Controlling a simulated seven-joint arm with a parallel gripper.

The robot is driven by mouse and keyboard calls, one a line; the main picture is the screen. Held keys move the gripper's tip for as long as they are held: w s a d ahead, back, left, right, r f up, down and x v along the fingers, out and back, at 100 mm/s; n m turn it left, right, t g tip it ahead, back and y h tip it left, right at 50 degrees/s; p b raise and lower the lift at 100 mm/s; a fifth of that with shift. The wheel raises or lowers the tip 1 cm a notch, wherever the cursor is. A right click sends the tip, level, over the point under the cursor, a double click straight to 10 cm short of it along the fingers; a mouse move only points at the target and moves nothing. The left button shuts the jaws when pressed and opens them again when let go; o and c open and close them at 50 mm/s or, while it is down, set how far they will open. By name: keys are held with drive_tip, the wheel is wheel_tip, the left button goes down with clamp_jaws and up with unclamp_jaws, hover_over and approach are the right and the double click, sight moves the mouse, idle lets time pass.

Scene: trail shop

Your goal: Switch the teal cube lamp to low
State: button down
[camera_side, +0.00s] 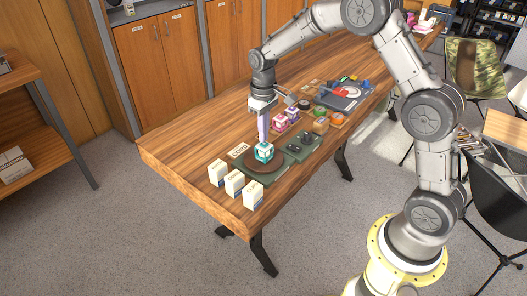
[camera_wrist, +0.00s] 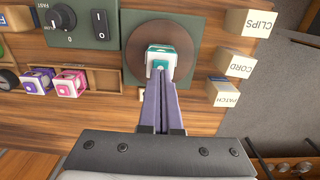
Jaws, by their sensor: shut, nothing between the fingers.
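The teal cube lamp (camera_side: 264,154), teal and white, stands on a round brown disc (camera_side: 268,165) set in a green base. In the wrist view the lamp (camera_wrist: 171,53) shows a teal square on its white face. My gripper (camera_side: 263,141) points down with its purple fingers closed together, right over the lamp. In the wrist view the fingertips (camera_wrist: 160,72) are at the teal square and partly cover it. Whether they touch it or hover just above I cannot tell. Nothing is held. The lamp's brightness setting cannot be read.
White boxes labelled PATCH (camera_wrist: 224,94), CORD (camera_wrist: 237,62) and CLIPS (camera_wrist: 250,23) stand beside the disc. A green control box (camera_side: 303,144) with a dial and a rocker switch adjoins the base. Pink (camera_wrist: 69,83) and purple (camera_wrist: 38,80) cubes sit in a wooden tray.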

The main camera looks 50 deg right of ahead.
drive_tip(key=shift+r, duration=0.1)
drive_tip(key=shift+r, duration=2.5)
drive_tip(key=shift+r, duration=0.15)
wheel_tip(320, 180, up, 4)
drive_tip(key=r+t, duration=0.1)
hover_over(262, 145)
drive_tip(key=s+a+r+t, duration=0.3)
drive_tip(key=s+r, duration=0.8)
drive_tip(key=s, duration=0.2)
drive_tip(key=s+a+f, duration=0.1)
drive_tip(key=s+f, duration=0.1)
drive_tip(key=s, duration=0.6)
drive_tip(key=s+f+t, duration=0.1)
drive_tip(key=s+f, duration=0.2)
drive_tip(key=s, duration=0.5)
drive_tip(key=shift+a+f+t, duration=0.3)
drive_tip(key=shift+a, duration=0.05)
